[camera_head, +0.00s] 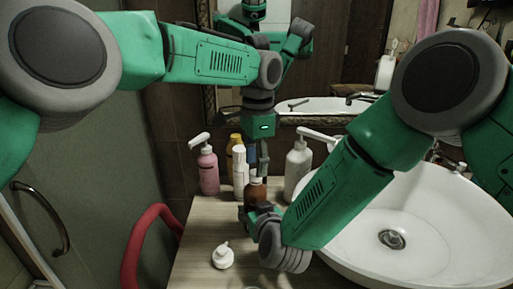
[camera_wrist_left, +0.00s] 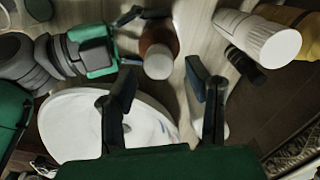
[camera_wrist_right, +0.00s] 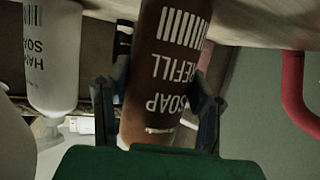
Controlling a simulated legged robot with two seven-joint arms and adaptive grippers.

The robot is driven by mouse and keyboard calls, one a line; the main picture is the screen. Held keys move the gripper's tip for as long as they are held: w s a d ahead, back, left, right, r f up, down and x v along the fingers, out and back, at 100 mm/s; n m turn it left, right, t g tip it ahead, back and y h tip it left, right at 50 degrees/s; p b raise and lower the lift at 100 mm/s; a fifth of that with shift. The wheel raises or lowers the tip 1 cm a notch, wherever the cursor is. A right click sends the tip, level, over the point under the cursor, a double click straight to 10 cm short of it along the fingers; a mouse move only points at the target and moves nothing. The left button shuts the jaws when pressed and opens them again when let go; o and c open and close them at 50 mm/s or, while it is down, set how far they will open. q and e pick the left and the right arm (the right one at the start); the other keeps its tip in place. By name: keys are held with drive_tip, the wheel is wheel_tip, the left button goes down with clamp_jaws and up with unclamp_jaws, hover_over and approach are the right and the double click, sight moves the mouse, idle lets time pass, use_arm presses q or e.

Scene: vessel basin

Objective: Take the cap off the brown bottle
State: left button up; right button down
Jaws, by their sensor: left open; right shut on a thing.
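The brown bottle (camera_head: 257,194) stands upright on the counter, with a pale cap on top. The cap (camera_wrist_left: 158,66) faces the camera in the left wrist view, between the spread fingers of my left gripper (camera_wrist_left: 161,78) and apart from them. In the head view my left gripper (camera_head: 260,168) is open and points down just above the bottle. My right gripper (camera_head: 254,210) is low beside the bottle and shut on its body. In the right wrist view the bottle (camera_wrist_right: 165,75) with its "SOAP REFILL" lettering is between the fingers of my right gripper (camera_wrist_right: 160,95).
A pink pump bottle (camera_head: 208,172), a white bottle (camera_head: 240,175) and a yellow one (camera_head: 237,150) stand left of the brown bottle. A white pump bottle (camera_head: 297,168) stands right. A small white dispenser (camera_head: 222,257) is in front. The basin (camera_head: 430,240) fills the right.

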use_arm(q)
drive_tip(key=shift+f, duration=1.4)
clamp_jaws()
drive_tip(key=n, duration=0.6)
drive_tip(key=shift+s+r, duration=0.15)
drive_tip(key=shift+r, duration=0.05)
drive_tip(key=shift+d+r, duration=0.1)
drive_tip(key=shift+r, duration=0.1)
drive_tip(key=shift+r, duration=0.9)
